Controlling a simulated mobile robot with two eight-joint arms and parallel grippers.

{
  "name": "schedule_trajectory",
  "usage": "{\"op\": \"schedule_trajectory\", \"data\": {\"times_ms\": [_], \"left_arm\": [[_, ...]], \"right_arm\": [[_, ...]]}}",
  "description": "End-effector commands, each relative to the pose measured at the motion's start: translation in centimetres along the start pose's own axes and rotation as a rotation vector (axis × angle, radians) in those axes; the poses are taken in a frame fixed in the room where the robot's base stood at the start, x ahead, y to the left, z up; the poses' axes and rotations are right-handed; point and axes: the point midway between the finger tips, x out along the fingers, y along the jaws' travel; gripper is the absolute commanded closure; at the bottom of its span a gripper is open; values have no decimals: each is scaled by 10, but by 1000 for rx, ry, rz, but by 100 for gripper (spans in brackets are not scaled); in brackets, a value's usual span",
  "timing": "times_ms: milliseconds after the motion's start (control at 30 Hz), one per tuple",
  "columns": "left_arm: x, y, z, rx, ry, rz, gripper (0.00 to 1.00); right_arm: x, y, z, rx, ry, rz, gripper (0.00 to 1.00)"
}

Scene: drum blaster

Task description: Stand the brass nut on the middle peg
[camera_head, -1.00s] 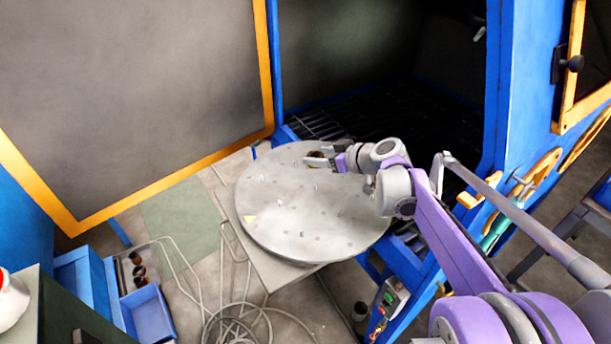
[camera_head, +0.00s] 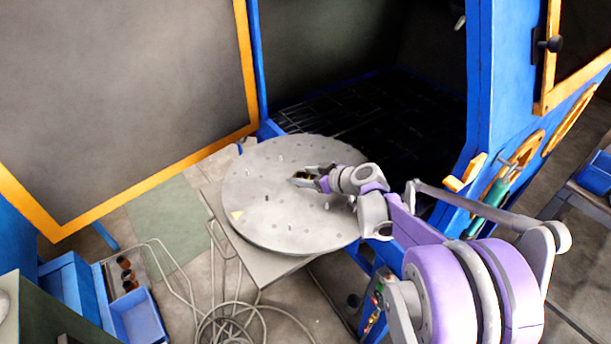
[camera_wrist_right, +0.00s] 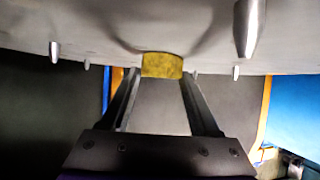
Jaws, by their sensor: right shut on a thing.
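The brass nut (camera_wrist_right: 162,65) is a yellow block between the fingertips of my right gripper in the right wrist view. In the head view my right gripper (camera_head: 303,177) is over the round grey turntable (camera_head: 262,222), near its middle, shut on the nut. The nut is close to the turntable surface; I cannot tell whether it touches. Pegs stand on the turntable, including a metal peg (camera_wrist_right: 247,30) to one side in the wrist view. I cannot make out the middle peg; the gripper or nut may hide it. My left gripper is not in view.
The blue blast cabinet (camera_head: 483,80) stands open behind the turntable, its big door (camera_head: 120,90) swung out at left. Blue bins (camera_head: 140,318) and a coiled hose (camera_head: 235,325) lie at lower left. Small pegs dot the turntable around my gripper.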

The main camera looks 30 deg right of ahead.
Motion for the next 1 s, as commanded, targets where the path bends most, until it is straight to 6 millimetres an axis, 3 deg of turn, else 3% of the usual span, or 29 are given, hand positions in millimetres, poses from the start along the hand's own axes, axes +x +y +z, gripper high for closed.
{"op": "schedule_trajectory", "data": {"times_ms": [33,200,567,667,1000], "left_arm": [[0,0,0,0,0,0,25],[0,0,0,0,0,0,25],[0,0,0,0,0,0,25],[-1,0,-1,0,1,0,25],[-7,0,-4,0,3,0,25]], "right_arm": [[0,0,1,0,0,0,36],[0,0,0,0,0,0,7],[-4,0,-1,0,0,1,7],[-16,1,-1,0,0,3,7],[-88,1,-1,1,0,4,7]]}}
